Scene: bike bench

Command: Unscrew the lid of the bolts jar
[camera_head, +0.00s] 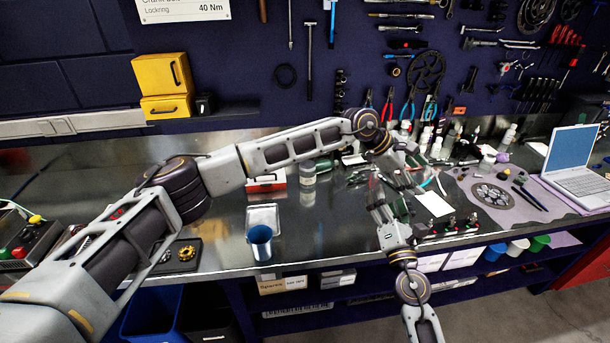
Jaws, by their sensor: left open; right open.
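A clear jar with a pale lid (307,173) stands upright on the steel bench, left of both grippers; it looks like the bolts jar, but no label can be read. My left arm reaches across from the left, above and behind the jar, and its gripper (408,182) hangs open over the bench, right of the jar. My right arm comes up from the front edge, and its gripper (377,192) is open, close to the left one. The two grippers overlap in view, so their fingertips are hard to separate. Neither touches the jar.
A blue cup (261,242) stands near the front edge, by a small metal tray (263,217). A red box (266,183) lies left of the jar. Bottles, a white card (433,204), a mat with a sprocket (492,196) and a laptop (577,167) fill the right side.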

